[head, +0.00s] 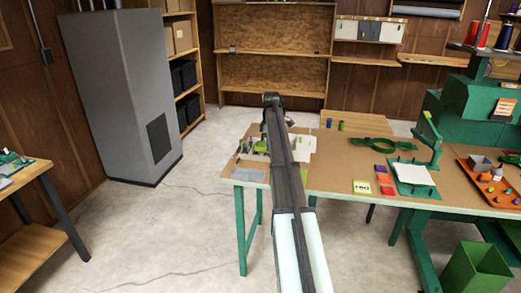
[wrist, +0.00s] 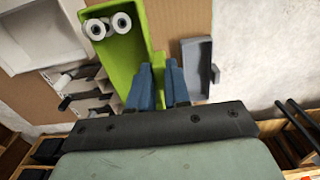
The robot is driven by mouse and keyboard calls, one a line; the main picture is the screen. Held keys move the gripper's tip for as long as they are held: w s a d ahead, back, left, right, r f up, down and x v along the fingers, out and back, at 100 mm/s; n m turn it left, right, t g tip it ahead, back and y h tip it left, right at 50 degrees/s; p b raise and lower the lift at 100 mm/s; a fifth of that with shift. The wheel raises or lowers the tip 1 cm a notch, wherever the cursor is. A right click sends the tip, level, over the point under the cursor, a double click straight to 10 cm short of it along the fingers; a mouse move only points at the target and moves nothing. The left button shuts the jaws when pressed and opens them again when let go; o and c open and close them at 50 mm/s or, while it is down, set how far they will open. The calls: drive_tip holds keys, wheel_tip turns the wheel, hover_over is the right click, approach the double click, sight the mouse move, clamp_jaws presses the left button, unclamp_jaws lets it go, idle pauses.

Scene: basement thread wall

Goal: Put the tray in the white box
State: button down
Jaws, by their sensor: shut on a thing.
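A lime-green tray (wrist: 117,67) with two white ring-like pieces (wrist: 110,26) in its far end fills the upper middle of the wrist view. A little of the tray shows beside my arm in the head view (head: 261,147). My gripper (wrist: 161,88) has its blue fingers close together at the tray's near right edge and is shut on it. The exact grip and any gap below the tray are hard to see. A white box (wrist: 40,38) lies to the upper left in the wrist view. In the head view my arm hides most of this area.
A grey holder (wrist: 196,68) stands right of the fingers in the wrist view. Small grey and black parts (wrist: 78,88) lie left of the tray. On the workbench (head: 335,172), a green clamp frame (head: 412,172) and an orange parts tray (head: 487,180) stand farther right.

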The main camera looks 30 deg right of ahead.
drive_tip(key=shift+m, duration=0.3)
drive_tip(key=s+d+r, duration=0.2)
drive_tip(key=d, duration=0.1)
drive_tip(key=shift+s+d+r, duration=0.1)
drive_tip(key=shift+s+r, duration=0.15)
drive_tip(key=shift+w+d+m, duration=0.15)
drive_tip(key=shift+d+m, duration=0.15)
drive_tip(key=shift+d, duration=0.05)
drive_tip(key=shift+w+d+f+m, duration=0.1)
drive_tip(key=shift+w+d+m, duration=0.6)
drive_tip(key=shift+w+m, duration=0.15)
drive_tip(key=w+d+f+m, duration=0.2)
drive_tip(key=w+d+m, duration=0.3)
drive_tip(key=w+m, duration=0.1)
drive_tip(key=w+d+f+m, duration=0.2)
drive_tip(key=w+d+m, duration=0.4)
drive_tip(key=m, duration=0.3)
drive_tip(key=shift+w+d+f, duration=0.2)
drive_tip(key=shift+w+f, duration=0.05)
drive_tip(key=shift+w, duration=0.05)
drive_tip(key=shift+f, duration=1.65)
drive_tip(key=shift+f, duration=0.3)
drive_tip(key=shift+f, duration=1.4)
